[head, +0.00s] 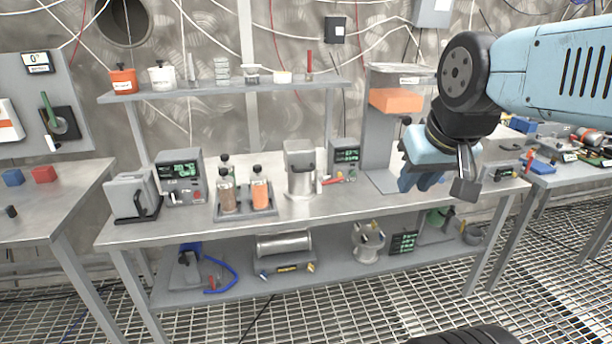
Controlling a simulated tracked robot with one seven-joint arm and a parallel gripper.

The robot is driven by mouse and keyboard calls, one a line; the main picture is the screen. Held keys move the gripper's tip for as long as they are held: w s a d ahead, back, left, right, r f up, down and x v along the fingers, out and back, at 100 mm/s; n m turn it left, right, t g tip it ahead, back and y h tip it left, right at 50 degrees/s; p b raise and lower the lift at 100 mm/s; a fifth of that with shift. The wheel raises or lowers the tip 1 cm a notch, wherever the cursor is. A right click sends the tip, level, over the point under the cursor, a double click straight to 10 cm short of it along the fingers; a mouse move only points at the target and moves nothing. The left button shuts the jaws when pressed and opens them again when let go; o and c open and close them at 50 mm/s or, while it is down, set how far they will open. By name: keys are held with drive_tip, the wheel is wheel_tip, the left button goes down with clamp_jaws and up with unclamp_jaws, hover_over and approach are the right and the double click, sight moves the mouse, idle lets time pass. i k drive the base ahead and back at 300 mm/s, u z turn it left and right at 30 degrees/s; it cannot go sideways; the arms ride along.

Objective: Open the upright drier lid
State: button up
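A steel upright canister (300,170) stands on the middle bench, right of centre, and is probably the upright drier. Its top looks covered by a flat lid (299,146) with a dark handle on the upper front. My gripper (421,183) hangs above the right part of the bench, well right of the canister and apart from it.
A display box (345,154) stands close right of the canister; a bottle rack (245,212) stands left. A grey box with a black handle (132,194) is farther left. A tall stand (379,135) with an orange block is behind my gripper. A shelf (222,90) with small containers runs above.

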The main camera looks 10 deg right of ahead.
sight(300, 156)
drive_tip(key=u, duration=0.1)
drive_tip(key=k, duration=0.3)
drive_tip(key=u, duration=0.45)
drive_tip(key=i, duration=0.65)
drive_tip(key=u, duration=0.15)
